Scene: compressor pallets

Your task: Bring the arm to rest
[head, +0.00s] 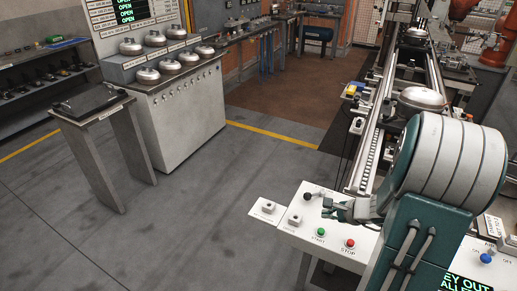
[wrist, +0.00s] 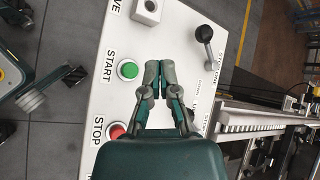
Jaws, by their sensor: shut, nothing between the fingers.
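My gripper (wrist: 159,72) is shut and empty in the wrist view. Its fingertips are together above the white control panel (wrist: 180,22), just right of the green START button (wrist: 128,69) as that view shows it. I cannot tell how high above the panel it is. The red STOP button (wrist: 116,130) is partly hidden by my wrist. In the head view my gripper (head: 328,209) shows small at the left of my grey and green arm, over the panel (head: 285,228). The arm is folded and covers much of the right side.
A black-knobbed lever (wrist: 205,36) stands on the panel near my gripper. A conveyor (head: 372,140) runs back from the panel, carrying a round metal compressor (head: 422,99). A grey cabinet (head: 182,106) with several compressors and a small stand (head: 72,125) are at left. The grey floor (head: 190,225) between is clear.

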